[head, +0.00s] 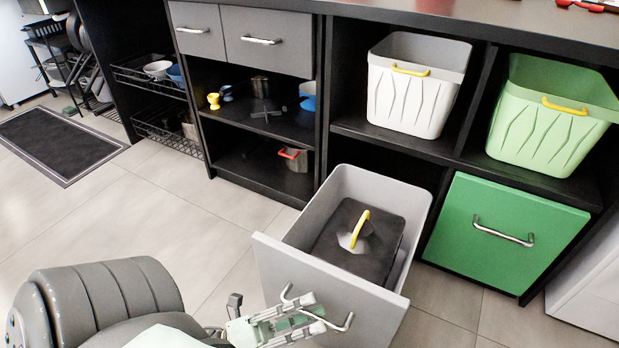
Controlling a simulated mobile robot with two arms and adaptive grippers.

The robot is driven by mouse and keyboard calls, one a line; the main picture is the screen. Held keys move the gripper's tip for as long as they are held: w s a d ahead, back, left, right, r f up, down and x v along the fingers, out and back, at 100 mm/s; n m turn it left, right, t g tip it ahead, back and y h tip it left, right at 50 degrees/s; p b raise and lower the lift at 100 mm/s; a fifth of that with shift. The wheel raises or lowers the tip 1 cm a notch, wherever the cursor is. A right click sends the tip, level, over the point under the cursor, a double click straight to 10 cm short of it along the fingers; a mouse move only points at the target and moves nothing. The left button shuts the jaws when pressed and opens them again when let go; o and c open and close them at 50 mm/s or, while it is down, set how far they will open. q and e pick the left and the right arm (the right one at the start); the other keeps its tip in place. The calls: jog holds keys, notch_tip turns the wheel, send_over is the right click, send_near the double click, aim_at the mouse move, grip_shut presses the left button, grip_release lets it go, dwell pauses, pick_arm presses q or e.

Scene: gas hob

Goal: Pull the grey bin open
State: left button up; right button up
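The grey bin (351,314) is a drawer-like bin, pulled well out from the lower cabinet, so its inside shows from above. A dark lid-like panel (340,248) with a yellow handle (359,230) is inside it. A metal bar handle (345,323) is on the bin's front. My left gripper (318,311) is at this handle, its fingers overlapping the bar and hiding its middle. I cannot tell whether the fingers are closed on it. My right gripper is not in view.
A green bin front (505,232) is shut to the right. White (414,90) and light green (548,125) baskets stand on the shelf above. Open shelves with small items and wire racks (165,130) are to the left.

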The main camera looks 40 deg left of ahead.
pick_arm(q)
jog(key=v, duration=1.1)
jog(key=shift+s+a+f, duration=0.2)
jog(key=shift+s, duration=0.1)
